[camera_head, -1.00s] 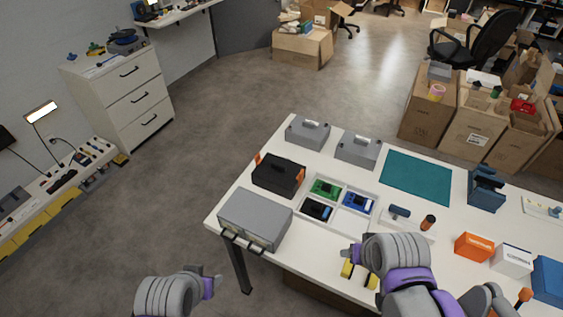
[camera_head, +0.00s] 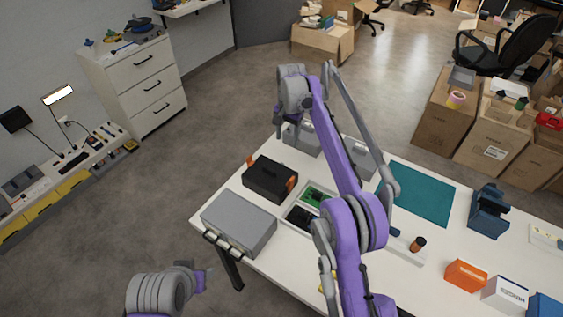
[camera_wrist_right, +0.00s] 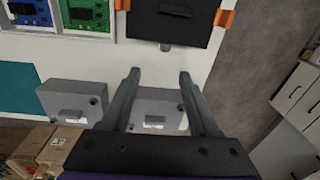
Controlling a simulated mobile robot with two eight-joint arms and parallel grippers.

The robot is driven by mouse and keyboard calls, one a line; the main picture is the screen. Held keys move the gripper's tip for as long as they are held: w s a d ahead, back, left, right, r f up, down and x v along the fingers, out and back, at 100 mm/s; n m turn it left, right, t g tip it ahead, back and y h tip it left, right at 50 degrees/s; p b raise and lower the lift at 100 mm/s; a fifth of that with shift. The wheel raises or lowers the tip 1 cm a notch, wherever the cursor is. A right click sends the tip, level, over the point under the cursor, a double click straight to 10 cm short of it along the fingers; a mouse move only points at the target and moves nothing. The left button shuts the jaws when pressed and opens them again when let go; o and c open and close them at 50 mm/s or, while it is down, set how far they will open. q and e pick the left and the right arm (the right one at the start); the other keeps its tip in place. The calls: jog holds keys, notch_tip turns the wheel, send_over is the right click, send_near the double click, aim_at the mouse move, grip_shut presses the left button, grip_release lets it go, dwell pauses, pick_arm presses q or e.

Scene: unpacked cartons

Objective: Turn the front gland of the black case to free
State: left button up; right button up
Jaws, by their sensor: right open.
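The black case (camera_head: 270,178) with orange latches lies on the white table, left of the parts tray. In the right wrist view the black case (camera_wrist_right: 170,22) is at the top, with a small grey round fitting (camera_wrist_right: 165,47) on its edge; I cannot tell whether this is the front gland or how it is turned. My right gripper (camera_wrist_right: 158,75) is open and empty. Its fingers point toward the case and are apart from it. In the head view my right gripper (camera_head: 281,120) hangs beyond the case. My left gripper (camera_head: 206,279) is low at the left, its fingers unclear.
Two grey boxes stand behind the case; one (camera_head: 301,139) is near my right gripper, and one shows below the fingers (camera_wrist_right: 158,112). A larger grey case (camera_head: 239,222) stands in front. The tray (camera_head: 325,186) is partly hidden by my right arm. A teal mat (camera_head: 420,192) lies clear.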

aim_at(282, 163)
jog(key=shift+m, duration=0.3)
jog(key=f, duration=0.4)
jog(key=a+f+b, duration=0.1)
jog(key=f, duration=0.3)
jog(key=w+f+b, duration=0.1)
jog(key=f, duration=0.3)
jog(key=shift+a+f, duration=0.15)
jog(key=shift+a, duration=0.1)
pick_arm(q)
jog(key=shift+s+f+b, duration=0.2)
jog(key=shift+s+f, duration=0.1)
jog(key=shift+f, duration=0.55)
jog(key=shift+s+f+b, duration=0.15)
jog(key=shift+s+f, duration=0.1)
jog(key=shift+f, duration=0.55)
pick_arm(e)
jog(key=shift+w+f, duration=0.1)
jog(key=shift+f, duration=0.7)
grip_shut()
